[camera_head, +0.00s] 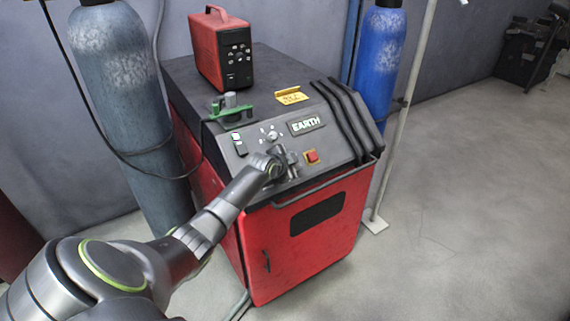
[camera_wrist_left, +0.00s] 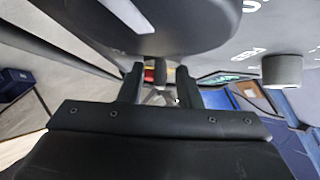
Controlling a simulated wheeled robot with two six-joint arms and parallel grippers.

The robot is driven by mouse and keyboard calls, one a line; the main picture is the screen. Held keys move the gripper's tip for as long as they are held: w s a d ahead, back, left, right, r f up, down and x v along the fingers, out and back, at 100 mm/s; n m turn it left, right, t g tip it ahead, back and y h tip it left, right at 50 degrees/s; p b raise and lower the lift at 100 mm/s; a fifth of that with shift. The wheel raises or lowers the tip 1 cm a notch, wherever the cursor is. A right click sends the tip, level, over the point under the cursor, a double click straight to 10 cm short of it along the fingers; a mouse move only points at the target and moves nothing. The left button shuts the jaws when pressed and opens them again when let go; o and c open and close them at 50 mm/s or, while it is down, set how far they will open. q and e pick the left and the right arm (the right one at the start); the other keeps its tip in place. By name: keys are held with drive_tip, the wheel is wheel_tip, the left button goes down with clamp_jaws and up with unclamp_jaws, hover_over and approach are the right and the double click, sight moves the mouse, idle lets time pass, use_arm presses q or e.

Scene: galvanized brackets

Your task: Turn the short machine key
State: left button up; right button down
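The machine (camera_head: 325,245) is a red cabinet with a dark sloped control panel. My left arm reaches to the panel, and my left gripper (camera_head: 291,166) is at its lower part, left of a red switch on a yellow plate (camera_head: 312,157). In the left wrist view, the left gripper (camera_wrist_left: 160,84) has its two dark fingers apart. A small dark stub (camera_wrist_left: 158,72), perhaps the short key, shows between and beyond them; contact cannot be told. In the head view the key is not clearly visible and the gripper covers that spot. My right gripper is not in view.
A round selector knob (camera_head: 272,136) sits above the gripper; a grey knob (camera_wrist_left: 282,71) shows in the wrist view. A red device (camera_head: 221,48) and green clamp (camera_head: 231,107) rest on top. A handle rail (camera_head: 325,184) crosses the front. Gas cylinders (camera_head: 120,110) (camera_head: 380,65) flank the machine.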

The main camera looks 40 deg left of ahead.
use_arm(q)
drive_tip(key=b+v, duration=0.1)
drive_tip(key=v, duration=1.6)
drive_tip(key=shift+s+b, duration=0.2)
drive_tip(key=shift+b, duration=0.15)
drive_tip(key=shift+o, duration=0.4)
